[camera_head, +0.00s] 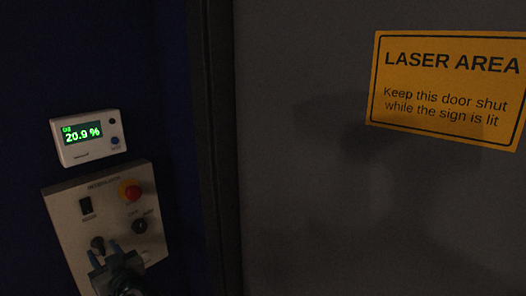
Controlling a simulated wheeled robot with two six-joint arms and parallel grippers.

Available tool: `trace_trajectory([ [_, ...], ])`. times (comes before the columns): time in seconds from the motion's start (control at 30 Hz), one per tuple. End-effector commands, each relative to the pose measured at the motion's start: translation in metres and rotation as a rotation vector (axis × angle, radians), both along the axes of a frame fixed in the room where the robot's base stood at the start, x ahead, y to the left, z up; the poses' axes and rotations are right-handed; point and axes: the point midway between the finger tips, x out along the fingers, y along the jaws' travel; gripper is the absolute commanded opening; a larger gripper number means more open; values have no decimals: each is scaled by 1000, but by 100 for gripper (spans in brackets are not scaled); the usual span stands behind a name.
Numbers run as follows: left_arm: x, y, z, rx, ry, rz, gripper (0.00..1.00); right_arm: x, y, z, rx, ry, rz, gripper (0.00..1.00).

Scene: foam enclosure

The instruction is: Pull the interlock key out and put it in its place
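The pale interlock panel (70,220) is on the dark blue wall at the left. A dark round key switch (139,226) with small lettering sits at its right; I cannot tell whether a key is in it. A small dark piece (97,242) is lower left on the panel; I cannot make out whether it is the key or a holder. My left gripper (103,249) is low in front of the panel, its two blue-grey fingers apart, their tips close to this dark piece. Contact cannot be told. My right gripper is not in view.
A red button (130,190) on a yellow ring and a black rocker switch (86,206) are higher on the panel. A white meter (88,137) reading 20.9 % is above. A dark frame and grey door (310,200) with a yellow sign (445,88) stand right.

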Motion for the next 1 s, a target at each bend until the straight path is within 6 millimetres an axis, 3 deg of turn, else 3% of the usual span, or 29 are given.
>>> trace_trajectory([
  [0.03, 0, 0, 0, 0, 0, 0, 28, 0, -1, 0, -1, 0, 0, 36],
  [0.17, 0, 0, 0, 0, 0, 0, 2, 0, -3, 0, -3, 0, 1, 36],
  [0.2, 0, 0, 0, 0, 0, 0, 0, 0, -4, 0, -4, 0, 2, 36],
  [1.0, -12, -14, -3, -1, -1, 0, 0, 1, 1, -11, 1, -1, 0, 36],
])
